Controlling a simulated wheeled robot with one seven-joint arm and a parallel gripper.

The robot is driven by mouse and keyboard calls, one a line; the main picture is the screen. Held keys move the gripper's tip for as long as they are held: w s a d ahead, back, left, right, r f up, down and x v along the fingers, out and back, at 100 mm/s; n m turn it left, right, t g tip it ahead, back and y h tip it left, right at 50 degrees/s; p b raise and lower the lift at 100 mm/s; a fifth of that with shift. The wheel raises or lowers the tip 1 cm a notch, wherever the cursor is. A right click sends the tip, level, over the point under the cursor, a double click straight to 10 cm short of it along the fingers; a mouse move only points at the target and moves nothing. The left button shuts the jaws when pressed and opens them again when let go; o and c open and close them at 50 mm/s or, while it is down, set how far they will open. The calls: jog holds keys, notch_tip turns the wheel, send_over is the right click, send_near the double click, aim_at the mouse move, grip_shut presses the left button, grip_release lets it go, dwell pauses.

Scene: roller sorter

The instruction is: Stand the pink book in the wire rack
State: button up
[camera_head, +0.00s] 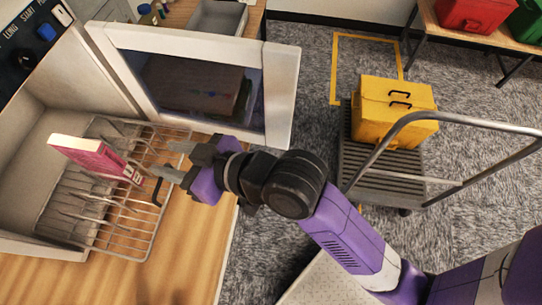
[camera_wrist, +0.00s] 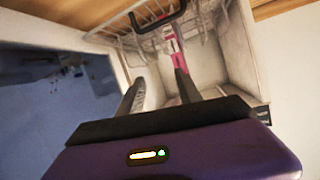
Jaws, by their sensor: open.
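The pink book (camera_head: 97,157) stands tilted among the wires of the wire rack (camera_head: 152,225), with its pink cover facing up and white page edges showing. The rack sits at the opening of a white box-like appliance. My gripper (camera_head: 170,161) is open and empty, just right of the book's near end and apart from it. In the wrist view my gripper's two fingers (camera_wrist: 157,90) point toward the rack (camera_wrist: 133,38), and the pink book (camera_wrist: 175,48) shows as a narrow strip beyond them. A dark handle partly covers it there.
The appliance's glass-windowed door (camera_head: 283,95) hangs open close behind my gripper. The wooden counter (camera_head: 110,283) is clear in front of the rack. A trolley (camera_head: 375,185) with a yellow box (camera_head: 390,110) stands on the floor to the right.

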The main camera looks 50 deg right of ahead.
jog(key=s+d+f+m+t+h, duration=0.1)
jog(key=s+d+f+m+h, duration=0.15)
jog(key=s+d, duration=0.35)
jog(key=s+d+f+m+h, duration=0.1)
jog(key=s+d+f, duration=0.25)
jog(key=s, duration=0.35)
jog(key=s+d+r+h, duration=0.1)
jog(key=s+d, duration=0.1)
jog(key=s, duration=0.5)
jog(key=s+d+r+t+h, duration=0.1)
jog(key=s+d, duration=0.1)
jog(key=s, duration=0.4)
jog(key=shift+s+d+r, duration=0.2)
jog(key=shift+s+d, duration=0.05)
jog(key=shift+s, duration=0.15)
jog(key=shift+c, duration=0.2)
